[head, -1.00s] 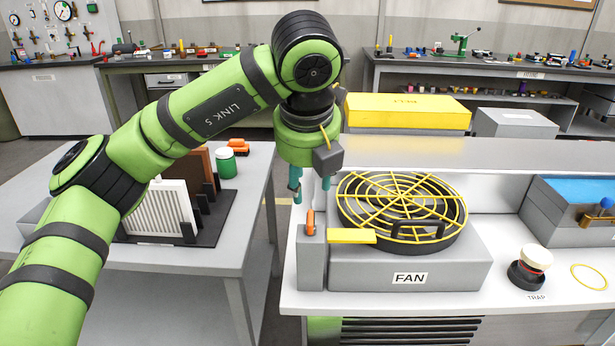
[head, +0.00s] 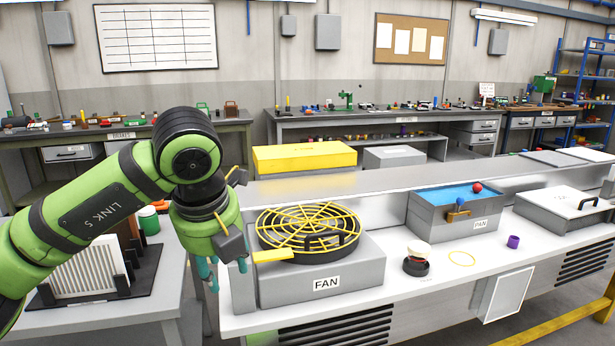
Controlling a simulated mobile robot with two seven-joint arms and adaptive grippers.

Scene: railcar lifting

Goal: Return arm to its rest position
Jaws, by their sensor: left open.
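My left arm, green and black, comes in from the left and bends down at the wrist. Its gripper (head: 226,272) points downward, with teal fingers open and nothing seen between them. It hangs by the left end of the grey fan box (head: 350,283), in front of the gap between the left table and the white bench. The fan box carries a round black fan with a yellow wire guard (head: 308,226) and a yellow tab (head: 272,256). My right gripper is not in view.
The white bench (head: 400,300) also holds a trap (head: 417,258), a yellow ring (head: 461,258), a purple cup (head: 513,242), a blue-topped pan box (head: 455,212) and a white lidded box (head: 565,207). A filter rack (head: 85,268) stands on the left table. Bench space near the ring is clear.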

